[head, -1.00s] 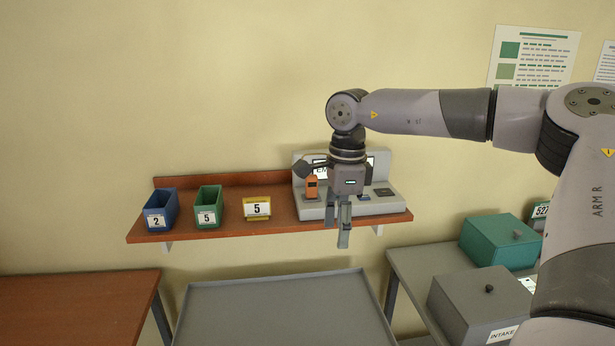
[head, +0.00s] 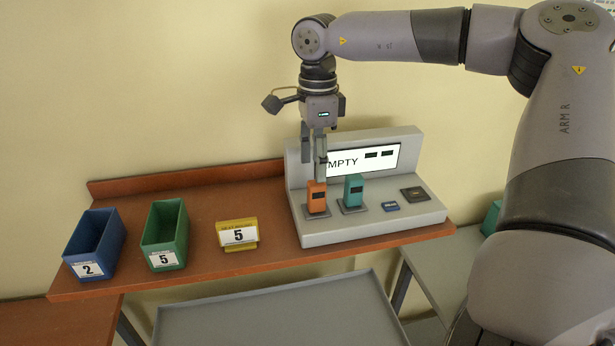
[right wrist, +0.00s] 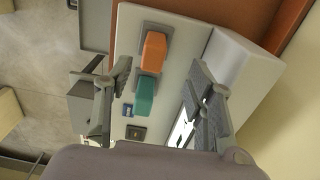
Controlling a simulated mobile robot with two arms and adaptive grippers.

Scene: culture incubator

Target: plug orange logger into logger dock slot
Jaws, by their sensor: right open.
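The orange logger (head: 317,197) stands upright on a dark square pad at the left end of the grey logger dock (head: 340,231). I cannot tell whether it is seated in a slot. A teal logger (head: 353,190) stands on the pad to its right. Further right are a low blue piece (head: 390,206) and a flat dark square (head: 414,194). My right gripper (head: 314,168) is open and empty, fingers down, just above the orange logger. In the right wrist view, the orange logger (right wrist: 153,52) shows between the spread fingers, further off. My left gripper is not in view.
The dock's upright screen (head: 375,161) stands behind the loggers, close to the fingers. A blue bin (head: 95,243), a green bin (head: 164,233) and a yellow number card (head: 238,235) are to the left on the wooden shelf (head: 200,262). A grey table (head: 280,318) is below.

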